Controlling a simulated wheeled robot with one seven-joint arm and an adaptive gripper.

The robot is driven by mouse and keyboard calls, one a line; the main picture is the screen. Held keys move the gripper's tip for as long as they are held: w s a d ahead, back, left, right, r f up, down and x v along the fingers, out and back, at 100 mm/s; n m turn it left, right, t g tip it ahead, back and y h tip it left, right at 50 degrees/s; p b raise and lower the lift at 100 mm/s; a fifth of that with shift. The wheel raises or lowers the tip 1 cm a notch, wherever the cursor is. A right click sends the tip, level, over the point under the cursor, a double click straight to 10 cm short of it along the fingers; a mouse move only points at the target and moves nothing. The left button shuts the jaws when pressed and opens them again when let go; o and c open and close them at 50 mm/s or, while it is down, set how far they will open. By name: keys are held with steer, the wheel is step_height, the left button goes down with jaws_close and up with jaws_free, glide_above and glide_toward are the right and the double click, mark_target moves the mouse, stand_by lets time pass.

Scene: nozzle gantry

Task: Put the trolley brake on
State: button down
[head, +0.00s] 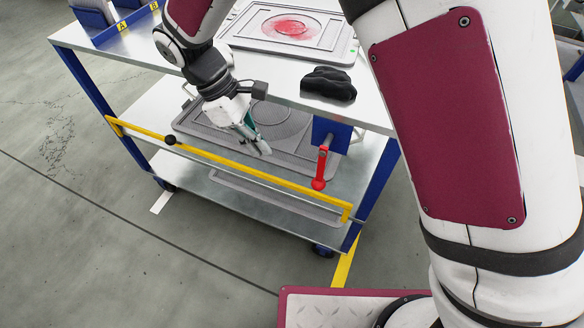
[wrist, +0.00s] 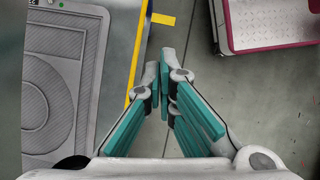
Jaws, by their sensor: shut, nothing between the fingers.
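The trolley (head: 375,190) has blue posts, pale shelves and a yellow bar (head: 250,178) along its near side. A red lever (head: 322,168) hangs steeply down from a blue bracket (head: 330,132) under the top shelf at the right. It looks like the brake handle, and its knob is at the bottom. My gripper (head: 262,148) is shut and empty, to the left of the red lever and apart from it in the picture. In the wrist view my gripper (wrist: 165,72) points along the trolley's side, next to the yellow bar (wrist: 140,55). The red lever does not show there.
A grey tray (head: 190,125) lies on the shelf behind my gripper. On the top shelf are a tray (head: 345,45) with a red patch and a black object (head: 328,84). Bare floor (head: 90,220) lies at the left.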

steer(key=shift+f, duration=0.2)
steer(key=s+d+f+b, duration=0.1)
steer(key=d+f+b, duration=0.4)
steer(key=d+f, duration=0.3)
steer(key=shift+s, duration=0.3)
stand_by(0.6)
steer(key=shift+s+d+f+h+p, duration=0.15)
steer(key=shift+d+h+p, duration=0.1)
steer(key=shift+h+p, duration=0.2)
